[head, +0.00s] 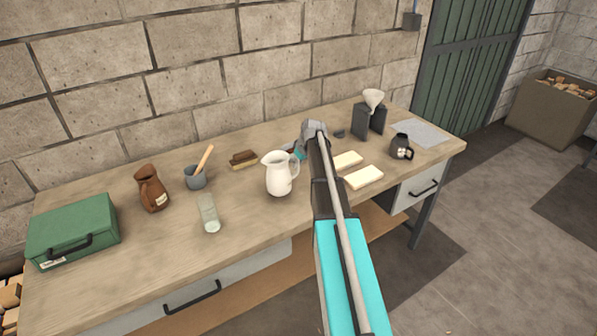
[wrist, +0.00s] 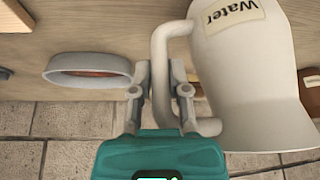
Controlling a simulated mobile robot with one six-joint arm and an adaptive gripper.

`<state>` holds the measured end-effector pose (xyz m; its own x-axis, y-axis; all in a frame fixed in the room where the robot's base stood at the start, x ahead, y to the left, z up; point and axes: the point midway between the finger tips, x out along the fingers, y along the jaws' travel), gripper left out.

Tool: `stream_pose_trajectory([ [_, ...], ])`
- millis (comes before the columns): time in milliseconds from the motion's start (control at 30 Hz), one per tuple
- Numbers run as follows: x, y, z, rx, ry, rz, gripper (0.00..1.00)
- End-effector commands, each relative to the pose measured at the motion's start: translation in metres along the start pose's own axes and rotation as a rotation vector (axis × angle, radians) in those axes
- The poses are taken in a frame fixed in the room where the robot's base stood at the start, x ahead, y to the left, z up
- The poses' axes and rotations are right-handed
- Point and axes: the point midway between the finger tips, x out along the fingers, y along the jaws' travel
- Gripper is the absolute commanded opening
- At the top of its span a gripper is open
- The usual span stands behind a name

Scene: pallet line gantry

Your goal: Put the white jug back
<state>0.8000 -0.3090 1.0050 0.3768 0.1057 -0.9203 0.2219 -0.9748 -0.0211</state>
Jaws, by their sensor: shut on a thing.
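The white jug (head: 279,174) is upright over the middle of the workbench, its handle facing right. I cannot tell whether its base touches the bench top. In the wrist view the jug (wrist: 245,75) fills the right side and bears an upside-down "Water" label (wrist: 234,14). My gripper (head: 297,151) is at the handle, partly hidden by my arm in the head view. In the wrist view my gripper (wrist: 160,90) is shut on the handle, with a finger on each side of it.
Left of the jug are a brush (head: 243,160), grey mortar (head: 196,178), glass (head: 208,214), brown jug (head: 152,189) and green case (head: 73,232). To the right are pale blocks (head: 363,178), a funnel stand (head: 369,120), dark mug (head: 401,147) and grey mat (head: 420,133).

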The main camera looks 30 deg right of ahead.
Motion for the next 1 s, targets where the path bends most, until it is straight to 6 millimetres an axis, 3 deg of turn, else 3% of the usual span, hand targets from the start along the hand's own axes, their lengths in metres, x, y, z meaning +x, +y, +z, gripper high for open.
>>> stream_pose_trajectory([
  [300,0.025,0.000,0.011,0.000,0.001,-0.001,0.00],
  [900,0.030,0.000,0.013,0.000,0.001,-0.001,0.00],
  [933,0.030,0.000,0.013,-0.001,0.000,0.000,0.24],
  [1000,0.029,0.000,0.013,-0.001,0.000,0.000,0.37],
])
